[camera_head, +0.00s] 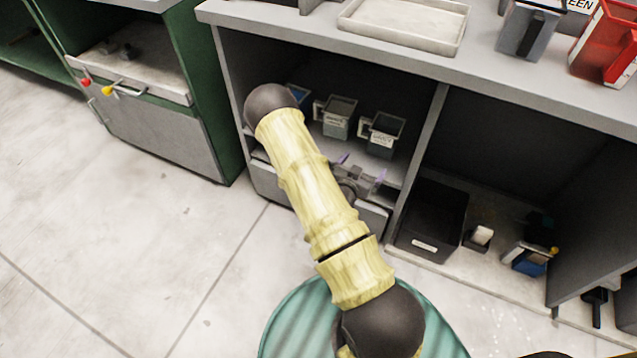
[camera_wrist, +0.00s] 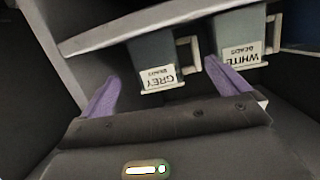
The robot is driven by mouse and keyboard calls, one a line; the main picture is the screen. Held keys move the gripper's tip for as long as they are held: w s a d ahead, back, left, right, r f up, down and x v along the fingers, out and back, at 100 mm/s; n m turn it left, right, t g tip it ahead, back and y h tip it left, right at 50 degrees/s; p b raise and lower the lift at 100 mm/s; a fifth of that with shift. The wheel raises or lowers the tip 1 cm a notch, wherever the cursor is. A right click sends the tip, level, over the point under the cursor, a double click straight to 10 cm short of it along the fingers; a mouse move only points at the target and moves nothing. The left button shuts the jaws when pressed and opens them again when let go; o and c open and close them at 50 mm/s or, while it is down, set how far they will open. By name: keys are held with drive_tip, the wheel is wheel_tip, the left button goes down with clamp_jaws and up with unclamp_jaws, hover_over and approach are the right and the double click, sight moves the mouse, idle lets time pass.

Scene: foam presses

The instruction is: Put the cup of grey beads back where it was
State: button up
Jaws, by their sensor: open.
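The cup of grey beads (camera_head: 384,134) is a dark grey cup with a pale handle and a label. It stands upright on the shelf of the left bay, the rightmost of the cups there. In the wrist view the cup (camera_wrist: 153,52) shows its GREY label between and beyond the finger lines. My gripper (camera_head: 362,169) is open and empty, in front of and below the cups in the head view. In the wrist view my gripper (camera_wrist: 161,74) has its two purple fingers apart, with no visible contact on the cup.
The white beads cup (camera_head: 339,117) stands to its left, also in the wrist view (camera_wrist: 240,38). A blue item (camera_head: 298,95) is farther left, partly behind my arm. An upright divider (camera_head: 418,150) bounds the bay on the right. A tray (camera_head: 402,44) lies on the counter above.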

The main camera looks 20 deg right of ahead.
drive_tip(key=a+r+n+g+y, duration=0.2)
drive_tip(key=a+r+y, duration=0.3)
drive_tip(key=a, duration=0.3)
drive_tip(key=a+r+n+g+y, duration=0.1)
drive_tip(key=a+r+n+y, duration=0.1)
drive_tip(key=a+r+y, duration=0.45)
drive_tip(key=s+a+r+n+g, duration=0.2)
drive_tip(key=s+a+r+n, duration=0.1)
drive_tip(key=s, duration=0.4)
drive_tip(key=s+a+r+n+g, duration=0.1)
drive_tip(key=s+a+r+n, duration=0.3)
drive_tip(key=s, duration=0.3)
drive_tip(key=shift+a+r+g+y, duration=0.4)
drive_tip(key=shift+a+r, duration=0.15)
drive_tip(key=shift+a, duration=0.3)
drive_tip(key=shift+r, duration=0.1)
drive_tip(key=shift+r+p, duration=0.25)
drive_tip(key=shift+p, duration=0.1)
